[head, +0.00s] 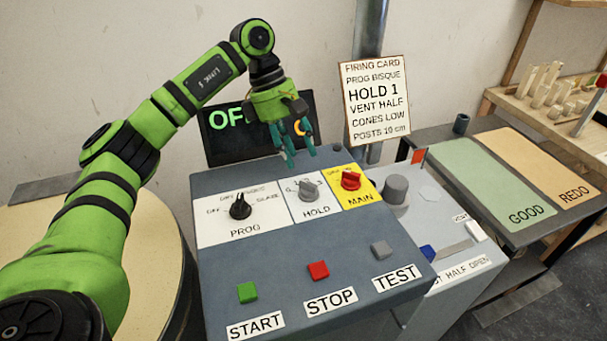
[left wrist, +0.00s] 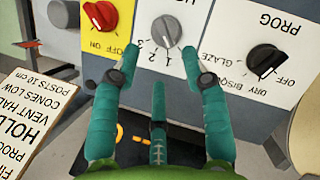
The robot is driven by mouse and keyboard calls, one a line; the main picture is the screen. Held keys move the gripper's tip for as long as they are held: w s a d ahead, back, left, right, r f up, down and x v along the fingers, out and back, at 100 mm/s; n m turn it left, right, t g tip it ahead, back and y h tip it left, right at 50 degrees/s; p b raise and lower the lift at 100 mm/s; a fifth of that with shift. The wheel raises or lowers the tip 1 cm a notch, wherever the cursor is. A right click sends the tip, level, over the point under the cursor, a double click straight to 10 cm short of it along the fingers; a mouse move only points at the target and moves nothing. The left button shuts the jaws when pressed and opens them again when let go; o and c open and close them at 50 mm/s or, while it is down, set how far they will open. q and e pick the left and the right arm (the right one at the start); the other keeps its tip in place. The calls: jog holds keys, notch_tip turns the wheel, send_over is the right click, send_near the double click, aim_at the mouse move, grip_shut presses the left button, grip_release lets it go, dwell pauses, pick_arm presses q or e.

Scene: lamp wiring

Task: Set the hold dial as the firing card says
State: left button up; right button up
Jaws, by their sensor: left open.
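The hold dial (head: 308,190) is a grey knob on a white plate marked HOLD, between the black PROG dial (head: 240,206) and the red MAIN dial (head: 351,180). The firing card (head: 375,101) stands behind the panel and reads HOLD 1. My left gripper (head: 302,150) is open and empty, above the panel's back edge behind the hold dial. In the left wrist view the hold dial (left wrist: 166,30) lies just beyond the spread fingers (left wrist: 160,65), apart from them. Numbers 3, 2 and 1 show beside it. I cannot tell surely which one it points at.
Green, red and grey buttons (head: 318,270) sit on the panel's front. A dark display (head: 222,130) stands behind the gripper. A grey cylinder (head: 396,189) and vent slider (head: 470,233) are to the right. GOOD and REDO mats (head: 500,170) lie farther right.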

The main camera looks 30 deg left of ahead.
aim_at(306, 181)
pick_arm(q)
jog(key=p+x, duration=0.1)
jog(key=x, duration=0.4)
jog(key=shift+s+d+f+p, duration=0.15)
jog(key=shift+f+p, duration=0.1)
jog(key=shift+p, duration=0.1)
jog(key=shift+d+f, duration=0.25)
jog(key=shift+f, duration=0.4)
grip_shut()
